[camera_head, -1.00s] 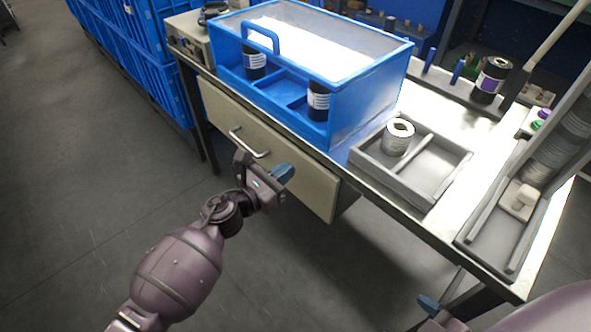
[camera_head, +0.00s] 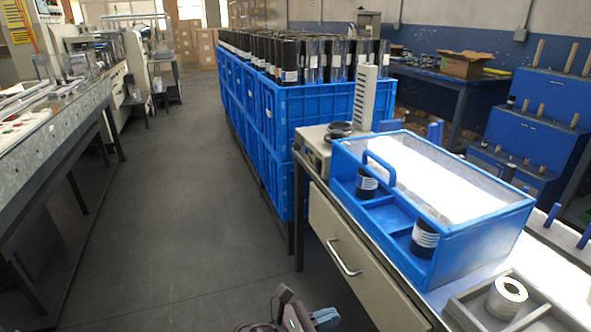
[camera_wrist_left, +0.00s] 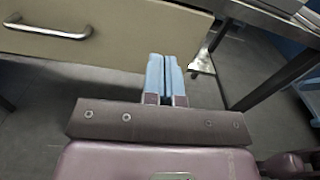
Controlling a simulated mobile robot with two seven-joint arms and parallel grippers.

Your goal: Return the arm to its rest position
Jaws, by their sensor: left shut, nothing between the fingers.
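My left gripper (camera_head: 326,318) shows at the bottom edge of the head view, below and in front of the table drawer. In the left wrist view its two blue fingers (camera_wrist_left: 165,75) lie together with nothing between them. They hang over the floor beside the drawer front (camera_wrist_left: 105,35), apart from it. Most of the left arm is below the head view. My right gripper is not clearly seen in either view.
The drawer handle (camera_head: 344,258) sticks out near my left gripper. A blue box (camera_head: 470,245) with black rolls stands on the table, and a grey tray (camera_head: 465,312) with a white roll lies to its right. Blue crates (camera_head: 310,120) stand behind. The floor (camera_head: 150,250) at left is clear.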

